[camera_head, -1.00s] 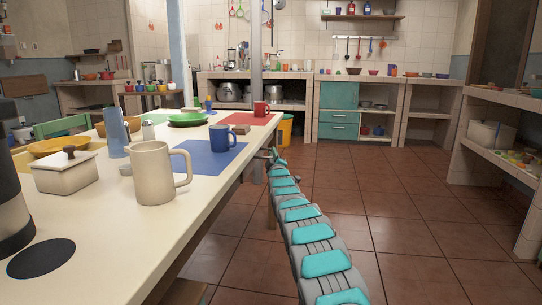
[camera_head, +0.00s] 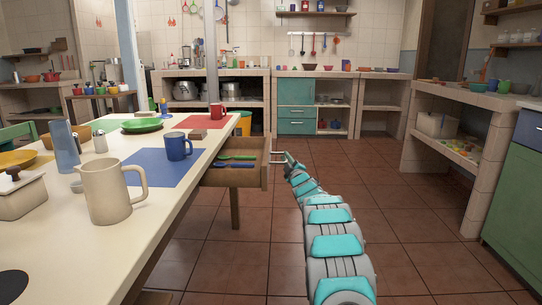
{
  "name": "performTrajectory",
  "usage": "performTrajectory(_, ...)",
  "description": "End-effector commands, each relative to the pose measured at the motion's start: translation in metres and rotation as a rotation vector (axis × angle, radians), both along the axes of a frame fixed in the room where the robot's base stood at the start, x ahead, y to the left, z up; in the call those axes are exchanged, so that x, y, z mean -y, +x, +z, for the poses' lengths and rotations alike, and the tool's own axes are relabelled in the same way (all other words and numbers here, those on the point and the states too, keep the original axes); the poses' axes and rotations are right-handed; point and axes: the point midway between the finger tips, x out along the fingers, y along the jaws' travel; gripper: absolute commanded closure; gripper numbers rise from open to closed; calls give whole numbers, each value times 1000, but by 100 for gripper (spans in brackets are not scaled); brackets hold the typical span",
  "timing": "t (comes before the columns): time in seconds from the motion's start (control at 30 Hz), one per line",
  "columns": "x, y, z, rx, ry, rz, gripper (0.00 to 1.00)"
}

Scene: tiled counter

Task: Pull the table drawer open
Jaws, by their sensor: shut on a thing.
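The table drawer (camera_head: 265,172) is pulled out from the side of the long cream table (camera_head: 150,225). A green utensil (camera_head: 238,157) and a blue utensil (camera_head: 235,165) lie inside it. My gripper (camera_head: 276,157) is at the drawer's front face, at the end of my teal and grey arm, and is shut on the drawer handle. The fingers and the handle are small and hard to tell apart at this distance.
On the tabletop stand a cream mug (camera_head: 107,192), a blue mug (camera_head: 178,147), a red mug (camera_head: 217,112) and a green plate (camera_head: 142,125). The tiled floor (camera_head: 390,210) right of my arm is clear. A green cabinet (camera_head: 520,200) stands at the right edge.

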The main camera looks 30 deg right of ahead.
Motion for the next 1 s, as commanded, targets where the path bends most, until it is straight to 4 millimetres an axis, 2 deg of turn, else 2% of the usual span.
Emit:
performTrajectory(0.03,8,-5,0,-3,3,-5,100)
performTrajectory(0.23,21,-13,-1,-1,2,-2,100)
performTrajectory(0.7,24,-16,-1,0,0,-1,100)
performTrajectory(0.73,24,-16,-1,0,0,-1,83)
performTrajectory(1.0,24,-16,0,1,0,-1,55)
